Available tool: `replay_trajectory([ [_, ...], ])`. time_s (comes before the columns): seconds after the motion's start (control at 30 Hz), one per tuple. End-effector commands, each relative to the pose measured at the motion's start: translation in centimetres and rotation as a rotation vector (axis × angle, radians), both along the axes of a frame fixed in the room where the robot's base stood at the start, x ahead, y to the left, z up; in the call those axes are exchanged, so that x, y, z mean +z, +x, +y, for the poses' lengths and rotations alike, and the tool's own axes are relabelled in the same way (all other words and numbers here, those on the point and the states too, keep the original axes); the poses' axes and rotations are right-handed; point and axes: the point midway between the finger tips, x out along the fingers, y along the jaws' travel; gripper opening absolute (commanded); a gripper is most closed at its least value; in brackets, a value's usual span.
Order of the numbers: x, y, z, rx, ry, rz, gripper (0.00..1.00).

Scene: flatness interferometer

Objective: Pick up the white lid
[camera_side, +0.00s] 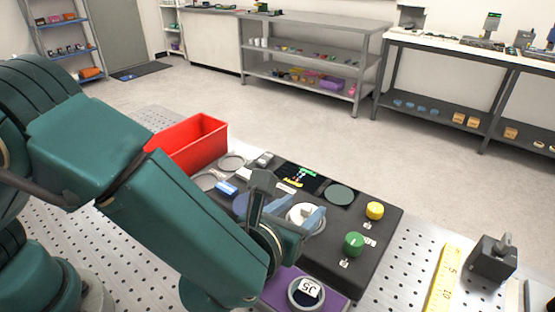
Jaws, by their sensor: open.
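The white lid (304,213) looks like a round white disc on top of the black instrument box (372,243). My gripper (288,210) is at the lid, with one dark finger to its left and a blue-grey finger at its right front. The jaws are open, and no grip on the lid shows. The fingers and my wrist hide part of the lid, so I cannot tell whether they touch it.
Green (354,244) and yellow (375,210) knobs stand right of the lid. A red bin (190,145) is behind left. A purple block (285,284) with a round dial, a yellow ruler (444,280) and a dark grey block (492,262) are in front and right.

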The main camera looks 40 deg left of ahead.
Motion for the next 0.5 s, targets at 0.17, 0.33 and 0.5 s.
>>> replay_trajectory([
  [0.17,-1.2,0.7,0.2,0.004,-0.001,0.0,0.57],
  [0.33,-1.8,2.3,0.4,0.004,-0.003,0.0,0.57],
  [0.5,-2.9,4.8,0.9,0.006,-0.002,0.001,0.57],
])
